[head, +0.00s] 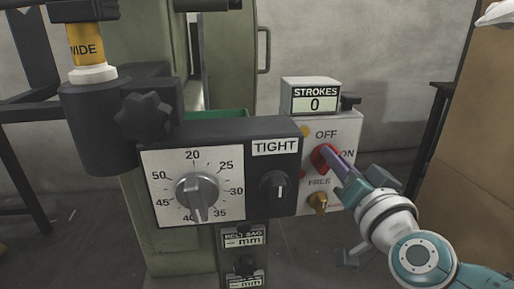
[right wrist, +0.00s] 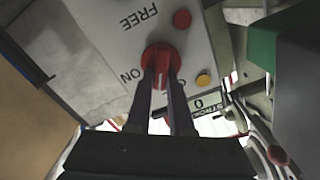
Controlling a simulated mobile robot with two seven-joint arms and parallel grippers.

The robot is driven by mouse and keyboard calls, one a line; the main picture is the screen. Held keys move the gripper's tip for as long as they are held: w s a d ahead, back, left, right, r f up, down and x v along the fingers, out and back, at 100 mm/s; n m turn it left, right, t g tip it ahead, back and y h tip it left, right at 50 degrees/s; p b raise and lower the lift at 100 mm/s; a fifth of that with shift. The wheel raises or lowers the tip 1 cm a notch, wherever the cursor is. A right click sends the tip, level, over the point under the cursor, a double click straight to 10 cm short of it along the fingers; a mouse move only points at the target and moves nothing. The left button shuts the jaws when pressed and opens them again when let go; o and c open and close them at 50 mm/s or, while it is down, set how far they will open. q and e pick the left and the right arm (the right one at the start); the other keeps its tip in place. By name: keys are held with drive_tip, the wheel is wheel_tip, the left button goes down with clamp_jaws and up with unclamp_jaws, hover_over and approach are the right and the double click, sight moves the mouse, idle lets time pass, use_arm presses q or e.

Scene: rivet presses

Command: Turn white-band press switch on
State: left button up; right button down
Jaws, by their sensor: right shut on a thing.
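The press has a white band (head: 92,74) below a yellow collar marked WIDE. Its switch is a red rotary knob (head: 322,155) on the white panel (head: 345,127), with OFF above it and ON to its right. My right gripper (head: 338,167) reaches in from the lower right, its fingers shut on the red knob. In the right wrist view the two fingers (right wrist: 162,90) stand either side of the knob's ridge (right wrist: 161,68). The ridge runs roughly up and down there, with ON to its left. OFF is not readable in that view. My left gripper is not seen.
A dark box beside the panel carries a numbered dial (head: 197,192) and a TIGHT knob (head: 273,186). A brass knob (head: 318,202) sits below FREE. A STROKES counter (head: 314,97) reading 0 stands on top. A brown board (head: 480,150) stands at right.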

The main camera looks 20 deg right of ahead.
drive_tip(key=m, duration=0.4)
drive_tip(key=m+b, duration=0.1)
drive_tip(key=m, duration=0.3)
drive_tip(key=f+m+b, duration=0.1)
drive_tip(key=m, duration=0.2)
drive_tip(key=shift+d+f+m, duration=0.1)
drive_tip(key=shift+d+m, duration=0.25)
drive_tip(key=shift+m, duration=0.05)
idle(0.3)
drive_tip(key=c, duration=0.8)
unclamp_jaws()
drive_tip(key=shift+s, duration=0.1)
drive_tip(key=p+v, duration=0.1)
drive_tip(key=v, duration=0.9)
